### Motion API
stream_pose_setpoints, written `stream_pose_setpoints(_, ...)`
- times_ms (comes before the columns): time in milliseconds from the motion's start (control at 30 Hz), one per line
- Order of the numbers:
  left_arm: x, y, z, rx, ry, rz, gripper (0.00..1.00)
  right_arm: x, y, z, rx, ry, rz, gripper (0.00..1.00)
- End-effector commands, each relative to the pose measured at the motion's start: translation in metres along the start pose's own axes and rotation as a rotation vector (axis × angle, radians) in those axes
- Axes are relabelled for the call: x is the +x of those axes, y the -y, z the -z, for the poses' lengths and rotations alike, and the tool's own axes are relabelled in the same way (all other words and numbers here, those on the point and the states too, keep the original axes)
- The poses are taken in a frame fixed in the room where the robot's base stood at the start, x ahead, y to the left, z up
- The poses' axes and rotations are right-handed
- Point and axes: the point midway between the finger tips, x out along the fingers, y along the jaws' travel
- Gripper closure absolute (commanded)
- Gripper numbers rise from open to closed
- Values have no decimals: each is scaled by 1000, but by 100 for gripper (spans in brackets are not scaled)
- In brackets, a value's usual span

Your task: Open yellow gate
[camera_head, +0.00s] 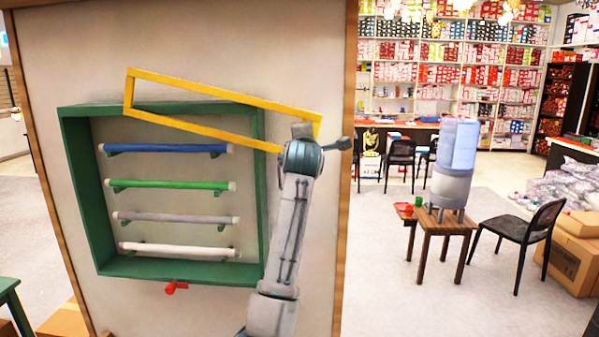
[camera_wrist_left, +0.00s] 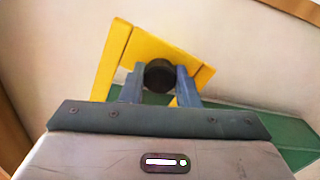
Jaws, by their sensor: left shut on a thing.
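The yellow gate (camera_head: 205,91) is a thin rectangular frame. In the head view it lies across the top of the green box (camera_head: 77,190), sloping down to the right, and the front of the box below it is uncovered. My left gripper (camera_head: 303,131) is at the gate's right end. In the left wrist view the gate (camera_wrist_left: 113,62) shows close up, and my left gripper (camera_wrist_left: 159,88) is shut on a dark round knob (camera_wrist_left: 159,74) at the gate. The fingertips are partly hidden in the head view. My right gripper is in neither view.
Inside the box are blue (camera_head: 165,148), green (camera_head: 170,184), grey (camera_head: 170,218) and white (camera_head: 175,249) bars. A red handle (camera_head: 175,287) sits below the box. The panel's wooden edge (camera_head: 347,170) is close right of my arm. A water dispenser (camera_head: 455,165) stands on a stool further right.

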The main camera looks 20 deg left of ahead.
Motion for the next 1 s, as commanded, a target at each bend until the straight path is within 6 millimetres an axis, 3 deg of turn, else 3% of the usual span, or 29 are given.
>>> stream_pose_setpoints(33, 0, -21, -6, -29, 3, -3, 100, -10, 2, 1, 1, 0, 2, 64)
stream_pose_setpoints(100, 0, -37, -9, -65, 3, -2, 100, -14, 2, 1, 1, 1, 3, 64)
stream_pose_setpoints(300, 0, -69, -14, -135, 2, -1, 100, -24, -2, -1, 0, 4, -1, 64)
stream_pose_setpoints(500, 0, -81, -15, -164, 1, -1, 100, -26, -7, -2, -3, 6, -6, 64)
stream_pose_setpoints(867, 0, -82, -15, -167, 0, -2, 100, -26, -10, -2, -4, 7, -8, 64)
stream_pose_setpoints(900, 0, -82, -15, -167, 0, -2, 70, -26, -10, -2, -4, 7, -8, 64)
stream_pose_setpoints(1000, 0, -82, -15, -166, 0, -1, 50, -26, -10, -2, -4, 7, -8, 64)
